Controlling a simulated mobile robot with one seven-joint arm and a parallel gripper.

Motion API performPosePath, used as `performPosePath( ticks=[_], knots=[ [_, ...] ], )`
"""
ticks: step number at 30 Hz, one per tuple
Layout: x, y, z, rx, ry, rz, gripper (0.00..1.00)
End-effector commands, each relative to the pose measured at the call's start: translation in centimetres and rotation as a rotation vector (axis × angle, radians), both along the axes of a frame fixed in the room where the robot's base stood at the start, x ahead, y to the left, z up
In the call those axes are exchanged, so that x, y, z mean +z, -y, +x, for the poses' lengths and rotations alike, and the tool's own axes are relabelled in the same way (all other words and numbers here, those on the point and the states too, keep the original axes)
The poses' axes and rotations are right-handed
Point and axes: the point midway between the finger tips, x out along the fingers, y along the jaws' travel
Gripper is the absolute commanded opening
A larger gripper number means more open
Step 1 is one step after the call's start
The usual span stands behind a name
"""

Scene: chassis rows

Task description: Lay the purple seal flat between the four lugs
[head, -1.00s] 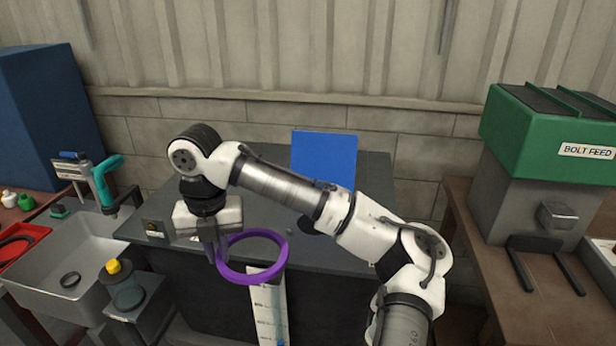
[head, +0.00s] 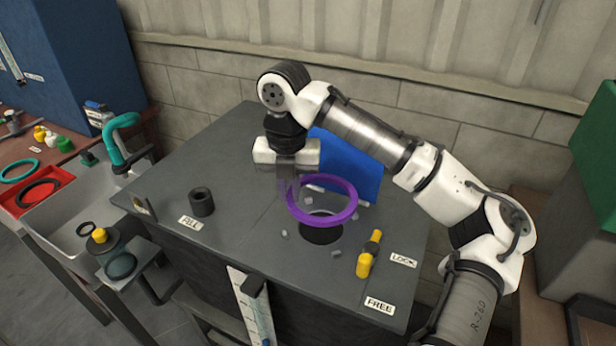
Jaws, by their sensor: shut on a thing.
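The purple seal (head: 349,213) is a ring held up above the grey bench top. My gripper (head: 291,188) is shut on the left side of the ring, pointing down. The ring looks close to level and hangs over a dark round opening (head: 321,236) in the bench top. Small grey lugs stand around the opening; a front-left lug (head: 284,234) and a front lug (head: 336,254) show clearly. The other lugs are partly hidden by the ring or hard to make out. The gap between ring and lugs is hard to judge.
A yellow-handled lever (head: 368,256) stands right of the opening, by the LOCK (head: 403,260) and FREE (head: 380,304) labels. A blue panel (head: 345,165) stands behind. A dark cylinder (head: 202,202) stands at left. The bench top between is clear.

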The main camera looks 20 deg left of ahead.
Motion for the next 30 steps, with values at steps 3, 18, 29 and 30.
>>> performPosePath(
  ticks=[3, 18, 29, 30],
  knots=[
    [-0.3, 0.0, 0.0, 0.001, 0.000, 0.000, 0.00],
    [-4.5, 0.0, 0.0, 0.000, 0.001, -0.001, 0.00],
    [-4.5, 0.0, 0.0, 0.000, 0.000, 0.000, 0.00],
    [-4.5, 0.0, 0.0, 0.000, 0.000, 0.000, 0.00]
  ],
)
